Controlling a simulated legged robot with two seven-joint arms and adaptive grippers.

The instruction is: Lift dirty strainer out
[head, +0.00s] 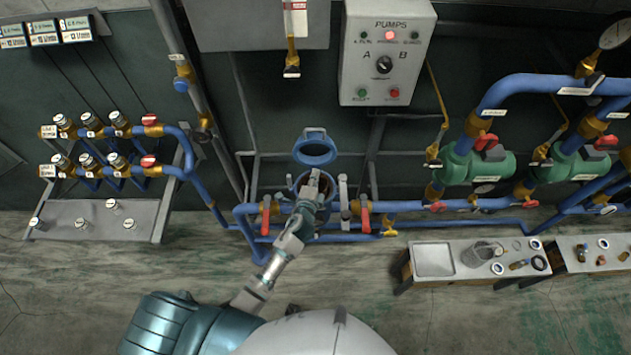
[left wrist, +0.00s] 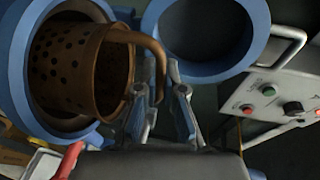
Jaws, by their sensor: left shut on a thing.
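The dirty strainer (left wrist: 78,68) is a brown perforated basket with a bail handle (left wrist: 152,55). In the left wrist view it sits tilted, partly inside the open blue housing (left wrist: 22,75). My left gripper (left wrist: 160,88) is shut on the handle at its right side. In the head view my left gripper (head: 312,190) is over the housing mouth and hides most of the strainer. The round blue lid (head: 315,148) stands open behind the housing. My right gripper is not in view.
Red-handled valves (head: 365,215) flank the housing on the blue pipe. A pump control box (head: 385,52) hangs above right. A bench (head: 475,262) at right holds a shallow tray (head: 434,259) and a grey mesh basket (head: 480,253). Open floor lies in front.

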